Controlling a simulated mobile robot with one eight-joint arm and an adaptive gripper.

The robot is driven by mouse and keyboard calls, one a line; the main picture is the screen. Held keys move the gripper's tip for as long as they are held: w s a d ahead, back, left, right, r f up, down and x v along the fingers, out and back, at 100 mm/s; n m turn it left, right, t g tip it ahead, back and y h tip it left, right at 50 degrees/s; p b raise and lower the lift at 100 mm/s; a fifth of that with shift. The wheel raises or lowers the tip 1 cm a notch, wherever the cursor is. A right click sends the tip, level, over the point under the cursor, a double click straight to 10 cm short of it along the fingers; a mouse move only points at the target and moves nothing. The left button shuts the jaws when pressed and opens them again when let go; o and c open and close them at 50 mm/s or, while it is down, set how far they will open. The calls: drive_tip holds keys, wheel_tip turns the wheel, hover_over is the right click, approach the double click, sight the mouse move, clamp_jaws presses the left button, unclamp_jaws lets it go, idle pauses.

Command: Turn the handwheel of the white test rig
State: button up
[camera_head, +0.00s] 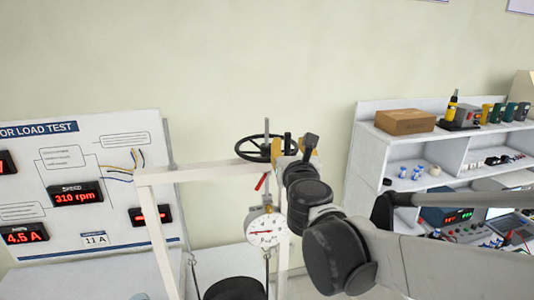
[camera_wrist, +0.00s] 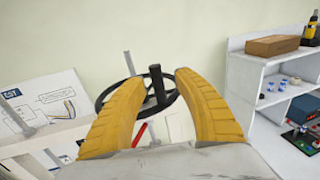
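The black handwheel (camera_head: 258,150) sits on top of the white test rig's frame (camera_head: 205,172), at the middle of the head view. In the wrist view the handwheel (camera_wrist: 102,98) lies beyond my yellow fingers, with its upright black handle (camera_wrist: 156,80) showing between them. My gripper (camera_head: 291,146) is at the right side of the wheel. In the wrist view my gripper (camera_wrist: 161,78) is open, with a gap on both sides of the handle. Whether a finger touches the handle, I cannot tell. The wheel's right part is partly hidden by my gripper.
A round dial gauge (camera_head: 265,230) hangs below the wheel. A load test panel (camera_head: 95,165) with red displays stands at the left. A white shelf (camera_head: 372,150) with a cardboard box (camera_head: 404,122) and tools is at the right. The wall behind the wheel is bare.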

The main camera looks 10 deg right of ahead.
drive_tip(key=s+a, duration=0.1)
drive_tip(key=s, duration=0.8)
drive_tip(key=shift+s, duration=0.3)
drive_tip(key=shift+w+a+r+m, duration=0.15)
drive_tip(key=shift+m, duration=0.25)
clamp_jaws()
drive_tip(key=w+a+m+g+h+p, duration=0.15)
drive_tip(key=a+m+h, duration=0.75)
drive_tip(key=m, duration=1.3)
drive_tip(key=shift+g+y, duration=0.55)
drive_tip(key=shift+y, duration=0.25)
drive_tip(key=p+x, duration=0.1)
drive_tip(key=x, duration=0.2)
drive_tip(key=p+x, duration=0.1)
drive_tip(key=x, duration=0.3)
drive_tip(key=d+p+x, duration=0.1)
drive_tip(key=p+x, duration=0.1)
drive_tip(key=x, duration=0.2)
drive_tip(key=shift+s, duration=0.25)
drive_tip(key=shift+w, duration=0.1)
